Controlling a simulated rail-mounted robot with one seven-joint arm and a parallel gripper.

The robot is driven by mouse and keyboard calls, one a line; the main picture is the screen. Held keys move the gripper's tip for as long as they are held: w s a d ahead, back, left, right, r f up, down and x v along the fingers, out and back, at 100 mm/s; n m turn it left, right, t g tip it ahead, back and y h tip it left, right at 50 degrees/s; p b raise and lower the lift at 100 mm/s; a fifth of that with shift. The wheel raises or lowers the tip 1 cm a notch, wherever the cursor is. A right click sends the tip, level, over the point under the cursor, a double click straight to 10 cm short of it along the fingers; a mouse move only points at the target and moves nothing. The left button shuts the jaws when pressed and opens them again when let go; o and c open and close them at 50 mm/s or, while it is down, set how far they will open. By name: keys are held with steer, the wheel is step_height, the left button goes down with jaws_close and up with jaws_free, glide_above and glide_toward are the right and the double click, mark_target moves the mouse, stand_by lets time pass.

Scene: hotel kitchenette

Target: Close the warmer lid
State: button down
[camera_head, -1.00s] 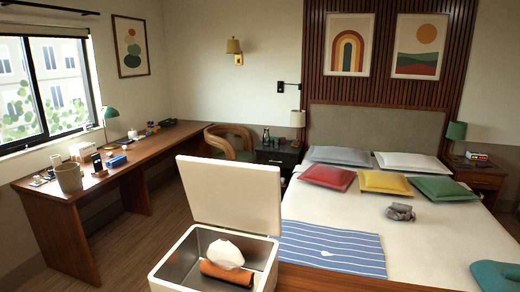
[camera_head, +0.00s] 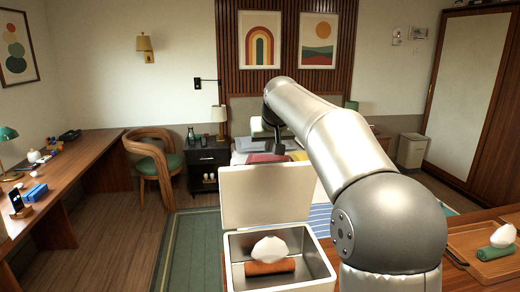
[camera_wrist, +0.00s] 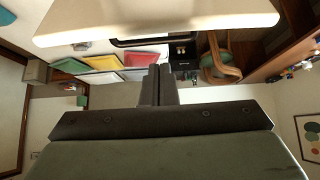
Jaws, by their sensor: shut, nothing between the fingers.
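The warmer (camera_head: 282,284) is a white box with a metal-lined inside, at the lower middle of the head view. Its white lid (camera_head: 262,197) stands open, upright at the back edge. A white rounded item (camera_head: 269,249) and a rolled brown cloth (camera_head: 270,268) lie inside. My gripper (camera_head: 279,152) is above and behind the lid, its fingers pointing down. In the wrist view my gripper (camera_wrist: 158,72) has its fingers together and empty. A pale panel, likely the lid (camera_wrist: 150,22), crosses the top there, apart from the fingertips.
A wooden tray (camera_head: 462,240) with a rolled green cloth (camera_head: 497,252) and a white item lies on the counter at right. The bed is behind the lid, partly hidden by my arm.

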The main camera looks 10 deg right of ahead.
step_height(320, 180, up, 3)
steer(key=w+d, duration=0.1)
steer(key=w, duration=0.2)
steer(key=shift+t, duration=0.4)
steer(key=w+f+p, duration=0.1)
steer(key=f, duration=0.2)
steer(key=w+f, duration=0.1)
steer(key=f, duration=0.2)
steer(key=w+f+p, duration=0.1)
steer(key=f, duration=0.1)
steer(key=shift+f+p, duration=0.3)
steer(key=shift+f, duration=0.1)
